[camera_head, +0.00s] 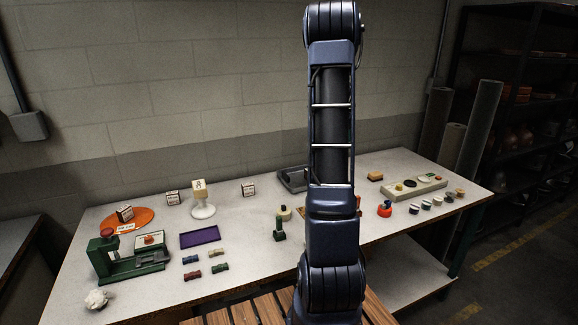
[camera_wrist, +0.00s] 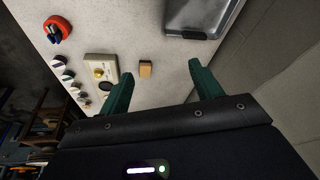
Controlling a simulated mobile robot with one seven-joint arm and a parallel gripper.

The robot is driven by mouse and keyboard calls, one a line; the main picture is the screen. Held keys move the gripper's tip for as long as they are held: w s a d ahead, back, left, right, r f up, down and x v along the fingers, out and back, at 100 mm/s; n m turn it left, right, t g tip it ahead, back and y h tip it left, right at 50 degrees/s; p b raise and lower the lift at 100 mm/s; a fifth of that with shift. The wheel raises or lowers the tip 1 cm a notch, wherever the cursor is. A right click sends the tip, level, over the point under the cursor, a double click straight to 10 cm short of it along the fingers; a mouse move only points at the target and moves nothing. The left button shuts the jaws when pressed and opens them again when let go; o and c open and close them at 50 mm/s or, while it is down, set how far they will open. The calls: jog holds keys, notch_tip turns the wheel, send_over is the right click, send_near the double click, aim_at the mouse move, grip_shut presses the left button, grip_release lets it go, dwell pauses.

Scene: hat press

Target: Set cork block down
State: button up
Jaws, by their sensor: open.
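A small tan block that looks like the cork block (camera_wrist: 146,69) lies on the table in the wrist view. In the head view it sits at the back right (camera_head: 375,177), just left of a pale board. My gripper (camera_wrist: 160,60) is open in the wrist view, with its two green fingers spread wide and nothing held between them. The block shows in the gap between the fingers, nearer the left one, but well beyond the fingertips and apart from them. The gripper is out of view in the head view, where only my arm shows.
Several small jars (camera_head: 437,201) and a red-orange item (camera_head: 385,209) stand in front. A grey tray (camera_head: 293,180) lies left of the block. A green press (camera_head: 130,258) stands far left. Bare tabletop surrounds the block.

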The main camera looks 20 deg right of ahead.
jog(key=s+a+r+n+t+y, duration=0.15)
jog(key=s+a+r, duration=0.25)
jog(key=a, duration=0.4)
jog(key=s+a+r+n, duration=0.3)
jog(key=s+a, duration=0.1)
jog(key=a, duration=0.4)
jog(key=s+a+r+n, duration=0.2)
jog(key=s+a+r, duration=0.25)
jog(key=a, duration=0.25)
jog(key=s+a+f+n, duration=0.1)
jog(key=s+a+n, duration=0.2)
jog(key=s+a, duration=0.5)
jog(key=s+a+f+n+t+y, duration=0.1)
jog(key=s+a+n, duration=0.3)
jog(key=s+a, duration=0.5)
jog(key=s+f, duration=0.1)
jog(key=s, duration=0.4)
jog(key=shift+s+f, duration=0.2)
